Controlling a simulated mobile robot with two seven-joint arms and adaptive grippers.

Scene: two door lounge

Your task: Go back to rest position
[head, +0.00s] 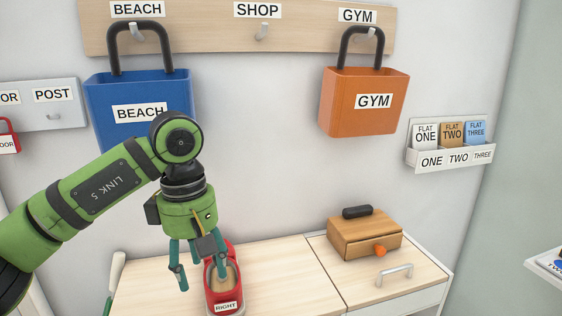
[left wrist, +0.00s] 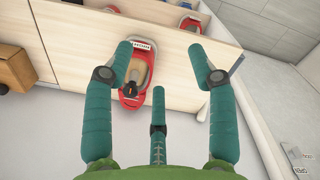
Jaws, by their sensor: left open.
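My left gripper (head: 199,272) is open and empty, its teal fingers pointing down above the wooden cabinet top. A red shoe labelled RIGHT (head: 222,297) stands on the cabinet top, partly hidden behind the fingers in the head view. It also shows in the left wrist view (left wrist: 134,94), close to one finger; I cannot tell whether they touch. My right gripper is in neither view.
A blue BEACH bag (head: 105,95) and an orange GYM bag (head: 362,112) hang from wall hooks; the SHOP hook (head: 262,33) is empty. A wooden box (head: 364,238) stands on the cabinet's right part. A card holder (head: 450,157) is on the wall. Another red shoe (left wrist: 190,23) shows beyond.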

